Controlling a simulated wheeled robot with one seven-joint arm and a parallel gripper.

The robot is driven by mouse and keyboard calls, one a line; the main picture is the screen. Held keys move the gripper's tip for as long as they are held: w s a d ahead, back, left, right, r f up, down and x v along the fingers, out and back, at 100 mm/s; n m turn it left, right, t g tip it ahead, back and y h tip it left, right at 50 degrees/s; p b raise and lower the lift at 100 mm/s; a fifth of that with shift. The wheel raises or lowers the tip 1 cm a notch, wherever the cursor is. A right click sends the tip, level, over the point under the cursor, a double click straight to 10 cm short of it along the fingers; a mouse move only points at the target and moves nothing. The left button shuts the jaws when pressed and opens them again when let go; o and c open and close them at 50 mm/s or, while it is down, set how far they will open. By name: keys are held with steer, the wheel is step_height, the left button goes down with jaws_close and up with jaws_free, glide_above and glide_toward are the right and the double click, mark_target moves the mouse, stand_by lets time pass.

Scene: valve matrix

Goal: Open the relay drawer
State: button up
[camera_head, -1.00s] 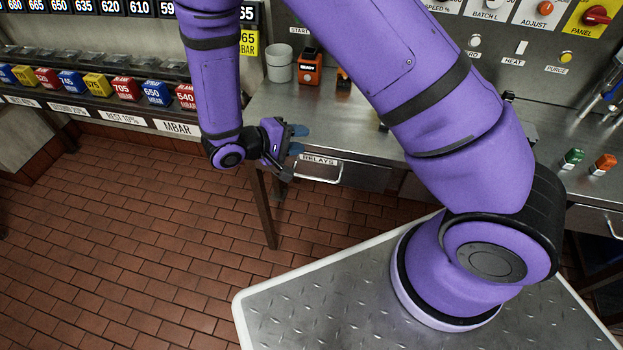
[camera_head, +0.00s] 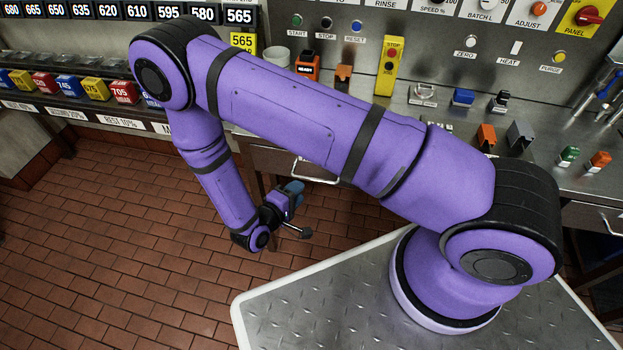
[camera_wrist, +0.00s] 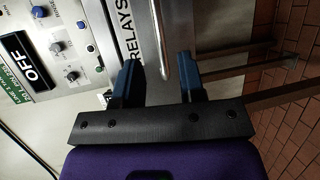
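The relay drawer is a grey metal front under the counter, with a white RELAYS label (camera_wrist: 124,28) in the wrist view. Its silver bar handle (camera_wrist: 159,45) runs down the picture there, ending close to the gap between my fingers. In the head view the drawer handle (camera_head: 312,180) shows below my arm, which hides part of the drawer. The drawer looks shut. My gripper (camera_wrist: 160,85) has its two blue fingers apart with nothing held. In the head view my gripper (camera_head: 299,210) is in front of and below the handle; whether a finger touches it I cannot tell.
Another drawer handle (camera_head: 607,222) is at the far right. The brick floor (camera_head: 130,240) is open at left.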

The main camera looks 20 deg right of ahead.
mark_target(310, 180)
steer(key=x, duration=0.7)
steer(key=shift+w+d, duration=0.1)
steer(key=shift+d, duration=0.15)
jaws_close()
